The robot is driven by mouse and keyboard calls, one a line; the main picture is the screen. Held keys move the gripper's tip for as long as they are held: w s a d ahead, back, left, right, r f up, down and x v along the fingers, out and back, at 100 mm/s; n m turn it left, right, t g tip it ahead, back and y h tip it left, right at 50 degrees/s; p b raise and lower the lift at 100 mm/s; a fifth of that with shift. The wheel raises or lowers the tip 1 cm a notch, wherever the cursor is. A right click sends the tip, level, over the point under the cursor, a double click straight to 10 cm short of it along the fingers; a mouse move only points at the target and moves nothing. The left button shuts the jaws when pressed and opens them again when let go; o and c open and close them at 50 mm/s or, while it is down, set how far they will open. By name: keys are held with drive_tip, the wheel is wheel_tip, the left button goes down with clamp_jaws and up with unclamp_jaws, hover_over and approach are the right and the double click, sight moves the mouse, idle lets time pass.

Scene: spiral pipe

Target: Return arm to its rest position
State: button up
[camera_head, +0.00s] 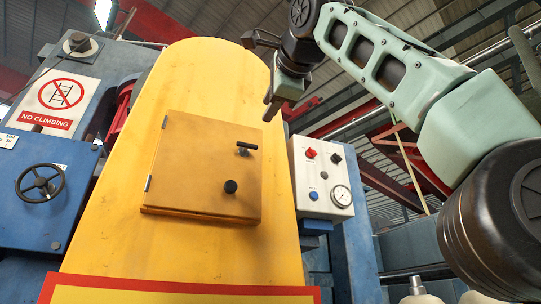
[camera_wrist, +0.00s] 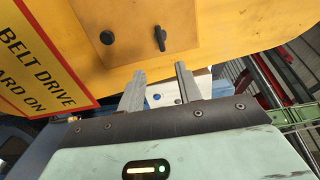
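My gripper (camera_head: 275,105) is raised in front of the upper right side of the yellow machine housing (camera_head: 115,200), with its fingers pointing down in the head view. My arm reaches in from the right edge. In the wrist view my gripper (camera_wrist: 160,85) shows two grey fingers apart with nothing between them. The orange-yellow access door (camera_head: 195,190) on the housing is closed, with a black T-handle (camera_head: 246,148) and a round black knob (camera_head: 230,186). The T-handle (camera_wrist: 160,38) and the knob (camera_wrist: 107,37) also show in the wrist view. My gripper looks apart from the door.
A white control box (camera_head: 322,178) with red, black and blue knobs and a gauge stands just right of the housing. A blue machine part (camera_head: 40,205) with a handwheel (camera_head: 40,183) and a no-climbing sign (camera_head: 62,102) is at the left. Red and grey beams are behind.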

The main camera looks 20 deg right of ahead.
idle(0.4)
drive_tip(key=w+a+f+n+g+y+p, duration=0.1)
drive_tip(key=w+a+f+n+g+y, duration=0.1)
drive_tip(key=w+a+f+n, duration=0.35)
drive_tip(key=w+a+f+n+g+y+p, duration=0.1)
drive_tip(key=w+a+f+n+g, duration=0.1)
drive_tip(key=a+f+n, duration=0.5)
drive_tip(key=a+f+n+g+y+p, duration=0.1)
drive_tip(key=a+f+n+g, duration=0.2)
drive_tip(key=f, duration=0.8)
drive_tip(key=a+f+n+g+p, duration=0.1)
drive_tip(key=a+f+n+g, duration=0.15)
drive_tip(key=f, duration=0.95)
drive_tip(key=s+d+f+n+g+p, duration=0.15)
drive_tip(key=s+f, duration=0.25)
drive_tip(key=f, duration=0.4)
drive_tip(key=s+d+f+n+g+b, duration=0.1)
drive_tip(key=s+f+n+g, duration=0.2)
drive_tip(key=f, duration=0.5)
drive_tip(key=s+d+f+n+g+h+p, duration=0.1)
drive_tip(key=s+d+f+n+g, duration=0.1)
drive_tip(key=s+d+f, duration=0.3)
drive_tip(key=s+d+f+n+g+h+p, duration=0.1)
drive_tip(key=s+d+f, duration=0.4)
drive_tip(key=s+f, duration=0.6)
drive_tip(key=shift+s+d+f+n+g, duration=0.25)
drive_tip(key=shift+d+f+n+g, duration=0.1)
drive_tip(key=shift+f+n+g, duration=0.3)
